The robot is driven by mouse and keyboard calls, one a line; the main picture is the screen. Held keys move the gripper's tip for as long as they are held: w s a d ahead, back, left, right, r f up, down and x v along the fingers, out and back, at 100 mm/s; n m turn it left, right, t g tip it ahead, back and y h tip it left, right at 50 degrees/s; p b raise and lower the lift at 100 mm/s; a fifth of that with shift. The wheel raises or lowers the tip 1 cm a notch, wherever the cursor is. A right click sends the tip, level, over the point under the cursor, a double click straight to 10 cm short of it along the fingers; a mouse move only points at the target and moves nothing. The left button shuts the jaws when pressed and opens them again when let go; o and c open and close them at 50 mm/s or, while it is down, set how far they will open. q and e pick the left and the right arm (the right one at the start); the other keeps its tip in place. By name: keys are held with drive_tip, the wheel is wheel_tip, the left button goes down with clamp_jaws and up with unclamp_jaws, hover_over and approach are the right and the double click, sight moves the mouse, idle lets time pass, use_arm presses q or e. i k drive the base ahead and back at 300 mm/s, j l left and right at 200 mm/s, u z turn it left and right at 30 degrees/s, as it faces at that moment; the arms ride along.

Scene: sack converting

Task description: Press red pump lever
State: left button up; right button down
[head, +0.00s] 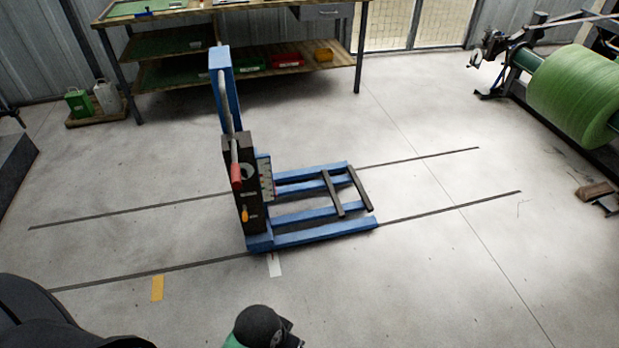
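The red-gripped pump lever (236,176) is on the dark front panel (246,205) of a blue lifting stand (313,235) standing upright on the floor. The lever's pale rod runs upward from its red grip along the panel. A small orange knob (245,215) sits lower on the panel. Dark rounded parts, apparently of my own arms, show at the bottom left and bottom centre, well apart from the stand. No gripper fingers can be made out, and nothing of mine touches the lever.
Two dark rails run across the floor under the stand. A workbench (190,78) with bins stands at the back. A large green roll (573,95) on a machine is at the right. Green and white canisters (106,97) stand back left. The floor in front of the stand is mostly clear.

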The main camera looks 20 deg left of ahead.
sight(233, 142)
drive_tip(key=i+j+u, duration=0.15)
drive_tip(key=u, duration=0.2)
drive_tip(key=i+j+u, duration=0.15)
drive_tip(key=u, duration=0.2)
drive_tip(key=i+j+u, duration=0.1)
drive_tip(key=u, duration=0.25)
drive_tip(key=i+l, duration=0.05)
